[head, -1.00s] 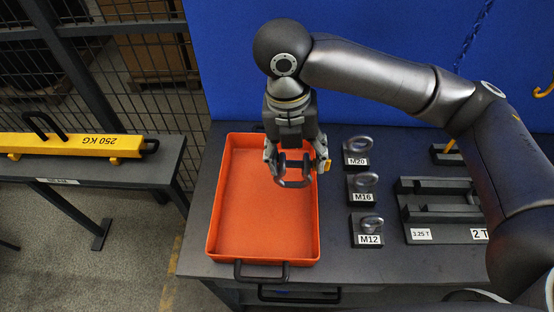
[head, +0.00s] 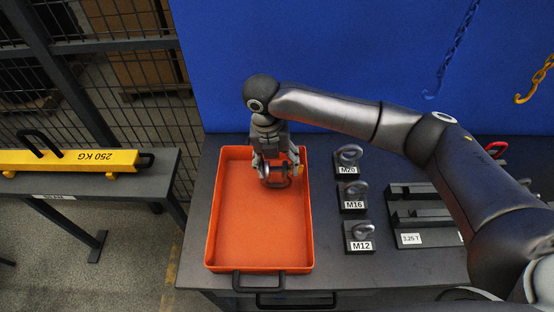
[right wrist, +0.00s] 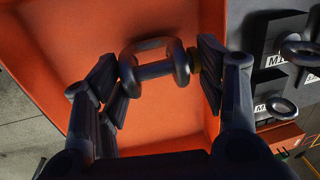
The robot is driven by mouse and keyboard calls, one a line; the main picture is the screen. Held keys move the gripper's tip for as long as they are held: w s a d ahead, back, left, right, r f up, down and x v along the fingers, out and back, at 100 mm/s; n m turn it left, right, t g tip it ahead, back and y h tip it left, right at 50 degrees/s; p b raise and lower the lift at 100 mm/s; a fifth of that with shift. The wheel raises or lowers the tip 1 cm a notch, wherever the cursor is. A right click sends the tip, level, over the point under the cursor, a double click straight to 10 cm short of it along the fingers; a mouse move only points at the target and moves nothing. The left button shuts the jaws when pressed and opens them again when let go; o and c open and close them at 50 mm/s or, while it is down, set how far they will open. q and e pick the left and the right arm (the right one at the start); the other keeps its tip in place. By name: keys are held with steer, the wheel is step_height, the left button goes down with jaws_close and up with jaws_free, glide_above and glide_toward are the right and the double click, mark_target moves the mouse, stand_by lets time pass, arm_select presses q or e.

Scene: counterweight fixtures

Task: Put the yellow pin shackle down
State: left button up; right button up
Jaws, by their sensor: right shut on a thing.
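The pin shackle (head: 275,184) has a dark grey bow, with a small yellow part at its right end in the head view. My right gripper (head: 277,172) is shut on it, pointing down inside the far part of the orange tray (head: 258,232). The right wrist view shows the shackle (right wrist: 150,71) between the two fingers, over the orange tray floor (right wrist: 60,40). I cannot tell whether the shackle touches the floor. The rest of the tray is empty. My left gripper is not in view.
Eye bolts on blocks labelled M20 (head: 347,170), M16 (head: 352,205) and M12 (head: 359,246) stand right of the tray. A dark rack (head: 408,192) lies further right, partly behind my arm. A yellow 250 KG beam (head: 75,161) rests on a left bench.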

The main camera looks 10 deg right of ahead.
steer(key=shift+f, duration=0.15)
steer(key=o, duration=1.9)
steer(key=shift+a+r, duration=0.1)
steer(key=shift+r, duration=0.35)
steer(key=r+b, duration=0.1)
steer(key=r, duration=0.2)
steer(key=a+r+b, duration=0.1)
steer(key=r, duration=0.3)
steer(key=r+b, duration=0.1)
steer(key=r, duration=0.3)
steer(key=shift+w+a+r, duration=0.15)
steer(key=shift+a, duration=0.05)
